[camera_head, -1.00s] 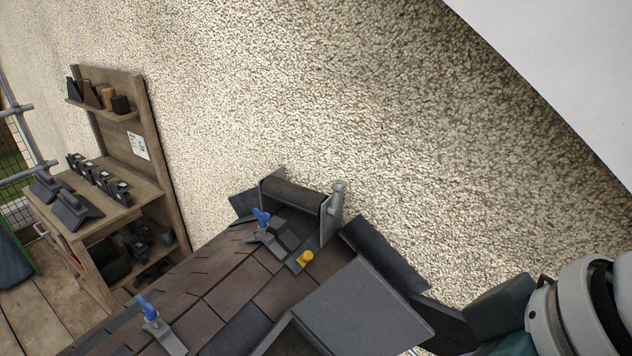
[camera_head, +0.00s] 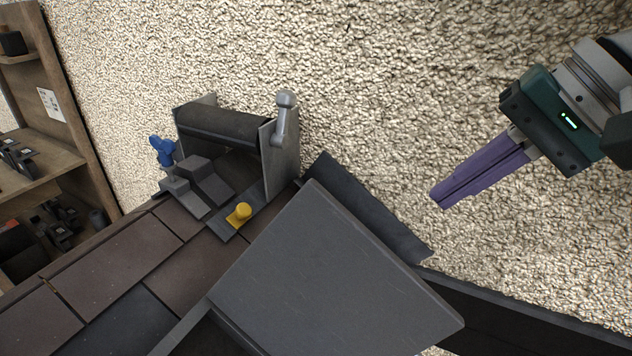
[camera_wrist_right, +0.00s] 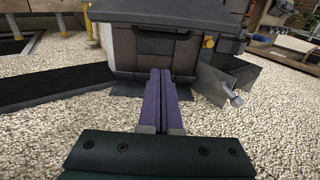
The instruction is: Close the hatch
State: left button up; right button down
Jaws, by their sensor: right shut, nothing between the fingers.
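The hatch lid (camera_head: 330,275) is a flat dark grey panel at the bottom middle of the head view. It stands raised and tilted over the hatch frame (camera_head: 185,330), with a dark gap below its left edge. The right wrist view shows the lid's edge (camera_wrist_right: 165,15) above a dark box-like side of the hatch (camera_wrist_right: 150,50). My right gripper (camera_head: 437,198) has long purple fingers pressed together and empty. My left gripper is not in view.
A dark roll in a bracket (camera_head: 225,122) with a grey lever (camera_head: 283,115) stands behind the hatch. A yellow knob (camera_head: 239,213) and a blue-handled clamp (camera_head: 162,150) sit on the brown roof tiles (camera_head: 110,265). A wooden shelf unit (camera_head: 75,130) stands at left.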

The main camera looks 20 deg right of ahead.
jog(key=a+f, duration=0.1)
jog(key=f, duration=0.1)
jog(key=w+a+f+p, duration=0.1)
jog(key=a+f, duration=0.2)
jog(key=f, duration=0.1)
jog(key=shift+w+a+p, duration=0.3)
jog(key=shift+w+p, duration=0.05)
jog(key=shift+s+a+r, duration=0.1)
jog(key=shift+s+a, duration=0.25)
jog(key=shift+s, duration=0.1)
jog(key=shift+s+a, duration=0.1)
jog(key=shift+p, duration=0.3)
